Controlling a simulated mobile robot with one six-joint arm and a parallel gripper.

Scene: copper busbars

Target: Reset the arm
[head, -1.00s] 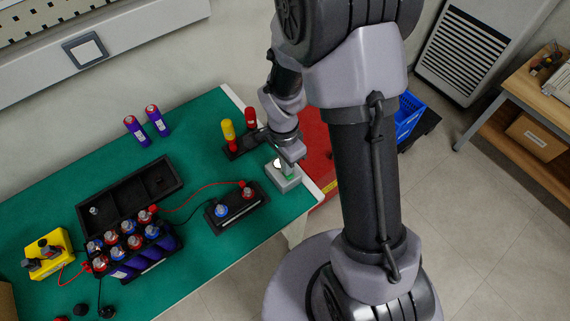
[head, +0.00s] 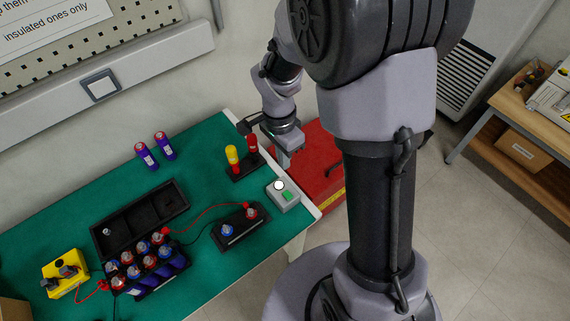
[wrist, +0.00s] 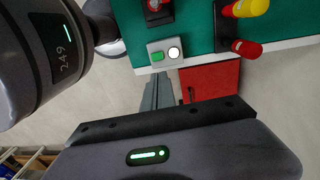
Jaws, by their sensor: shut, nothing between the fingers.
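My gripper (head: 285,157) hangs just past the far right end of the green table (head: 205,150), above a red surface. It also shows in the wrist view (wrist: 158,92), with its fingers together and nothing between them. A grey box (head: 283,195) with a white round button and a green patch sits on the table corner near the gripper. It also shows in the wrist view (wrist: 155,57). The gripper is apart from it.
A stand holds yellow-handled (head: 232,157) and red-handled (head: 252,143) tools. A red cabinet (head: 318,165) lies beyond the table edge.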

